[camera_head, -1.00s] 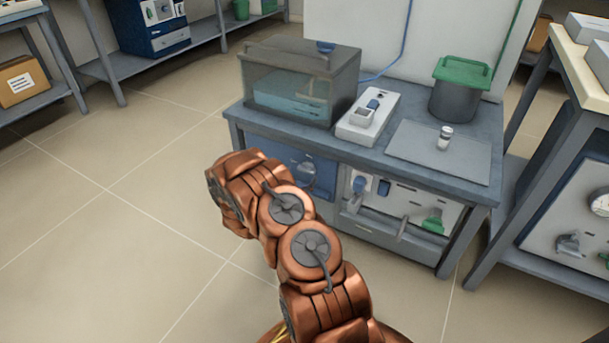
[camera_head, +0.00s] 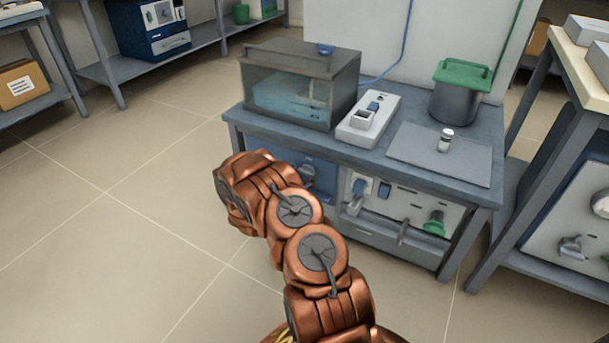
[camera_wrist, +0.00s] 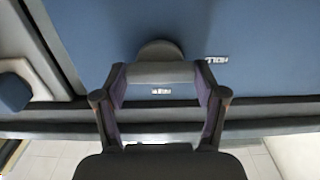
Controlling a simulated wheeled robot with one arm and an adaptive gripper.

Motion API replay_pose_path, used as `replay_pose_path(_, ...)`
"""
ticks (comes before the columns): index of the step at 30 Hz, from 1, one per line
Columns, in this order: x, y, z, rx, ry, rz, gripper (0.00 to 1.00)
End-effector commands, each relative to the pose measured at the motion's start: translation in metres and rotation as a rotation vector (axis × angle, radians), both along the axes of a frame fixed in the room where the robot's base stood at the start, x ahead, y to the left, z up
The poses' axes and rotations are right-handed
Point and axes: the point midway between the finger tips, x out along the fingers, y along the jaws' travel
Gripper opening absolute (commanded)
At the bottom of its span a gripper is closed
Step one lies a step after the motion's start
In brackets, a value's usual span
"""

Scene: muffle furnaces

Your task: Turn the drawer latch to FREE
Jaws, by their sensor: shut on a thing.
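In the wrist view, the drawer latch (camera_wrist: 160,72) is a grey bar on a rounded dark base, set on a blue panel (camera_wrist: 260,40). My gripper (camera_wrist: 161,88) is shut on the latch, with one finger at each end of the bar. A small white label with upside-down letters, apparently HOLD, is to the right of the latch. A second small label shows just below the bar, too small to read surely. In the head view, the blue panel (camera_head: 325,187) is under the bench, partly behind my copper arm. My gripper is hidden there.
The bench (camera_head: 480,165) carries a clear tank (camera_head: 290,95), a white device (camera_head: 368,120) and a green-lidded pot (camera_head: 455,95). A white panel with knobs (camera_head: 410,200) is right of the blue one. Open floor lies to the left.

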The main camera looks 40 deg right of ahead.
Motion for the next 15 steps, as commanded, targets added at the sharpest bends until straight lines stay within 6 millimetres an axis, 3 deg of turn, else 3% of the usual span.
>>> replay_pose_path(7,0.0006,0.0003,0.0,0.0,0.0,0.002,0.36)
replay_pose_path(15,-0.0002,0.0003,0.0009,0.01,-0.027,0.0,0.36)
